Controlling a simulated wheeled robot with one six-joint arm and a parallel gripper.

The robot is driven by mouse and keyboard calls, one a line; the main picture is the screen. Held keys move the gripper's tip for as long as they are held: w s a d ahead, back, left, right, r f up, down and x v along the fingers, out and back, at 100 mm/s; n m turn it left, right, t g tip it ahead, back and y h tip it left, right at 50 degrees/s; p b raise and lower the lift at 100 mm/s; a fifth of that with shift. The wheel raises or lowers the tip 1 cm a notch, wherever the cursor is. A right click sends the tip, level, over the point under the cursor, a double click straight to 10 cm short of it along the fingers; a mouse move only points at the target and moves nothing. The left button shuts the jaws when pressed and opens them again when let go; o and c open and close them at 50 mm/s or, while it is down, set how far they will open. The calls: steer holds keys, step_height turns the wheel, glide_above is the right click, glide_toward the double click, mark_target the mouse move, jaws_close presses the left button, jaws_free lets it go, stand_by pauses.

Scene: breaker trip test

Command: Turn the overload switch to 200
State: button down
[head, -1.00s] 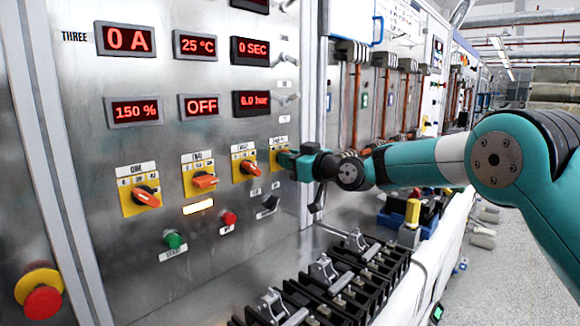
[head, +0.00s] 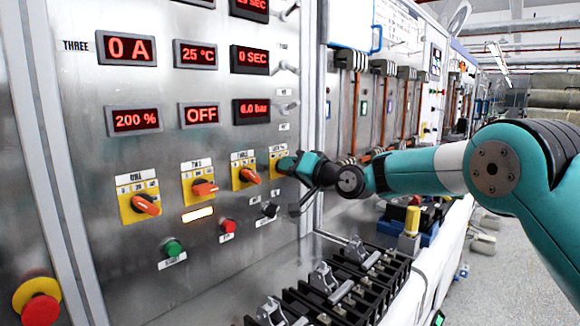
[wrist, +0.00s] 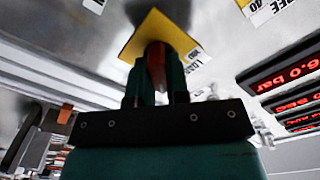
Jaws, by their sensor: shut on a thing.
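The overload switch is the rightmost of the orange rotary switches, on a yellow plate (head: 277,155) mostly hidden behind my gripper in the head view. My gripper (head: 290,163) is at this switch. In the wrist view, my gripper (wrist: 157,88) is shut on the orange switch knob (wrist: 155,58), with a finger on each side. The yellow plate (wrist: 150,28) lies behind the knob, its label partly legible. The display at the panel's left (head: 135,120) reads 200 %.
Three more orange switches sit in the row to the left: ONE (head: 145,204), TWO (head: 204,187) and THREE (head: 251,175). A green button (head: 172,247), a red button (head: 227,226) and a red emergency stop (head: 40,305) are lower. Breaker-like black blocks (head: 340,290) stand below the panel.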

steer(key=shift+m, duration=0.5)
steer(key=c, duration=1.1)
jaws_free()
steer(key=shift+d, duration=0.1)
steer(key=b+v, duration=0.5)
steer(key=v, duration=1.2)
steer(key=shift+s+d, duration=0.1)
steer(key=shift+s, duration=0.05)
